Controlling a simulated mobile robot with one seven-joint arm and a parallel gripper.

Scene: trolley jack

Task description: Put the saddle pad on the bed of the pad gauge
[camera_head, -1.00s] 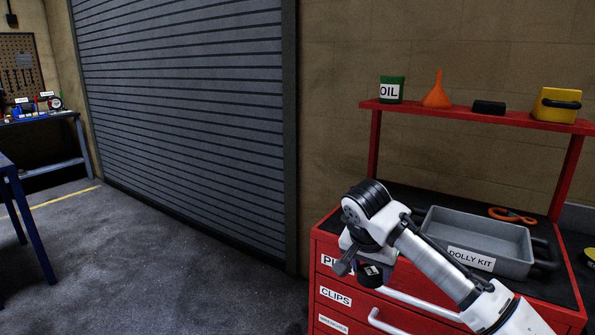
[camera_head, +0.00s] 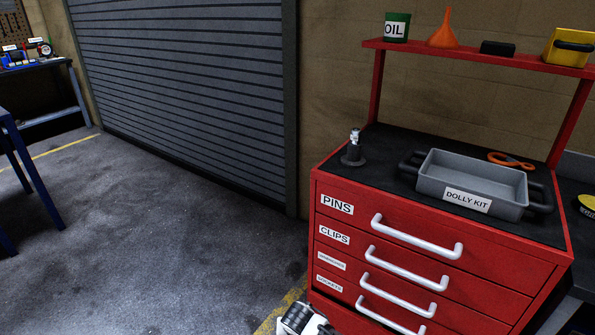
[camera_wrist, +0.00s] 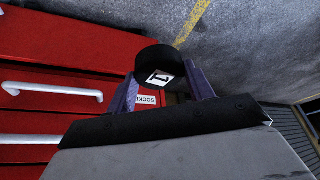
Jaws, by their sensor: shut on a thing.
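The saddle pad (camera_wrist: 155,60), a short black disc with a white label, is held between the two fingers of my gripper (camera_wrist: 161,72) in the wrist view. The fingers press on opposite sides of it. It hangs clear in front of the red drawers, with the floor beyond. I cannot make out the pad gauge for certain; a small dial device (camera_head: 45,48) stands on the far-left bench.
A red drawer cabinet (camera_head: 420,245) with white handles fills the right. On its top are a grey DOLLY KIT tray (camera_head: 445,187), a small dark stand with a silver post (camera_head: 353,155) and an orange tool (camera_head: 510,160). A blue table leg (camera_head: 28,160) stands at left. Open floor (camera_head: 170,220) lies between.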

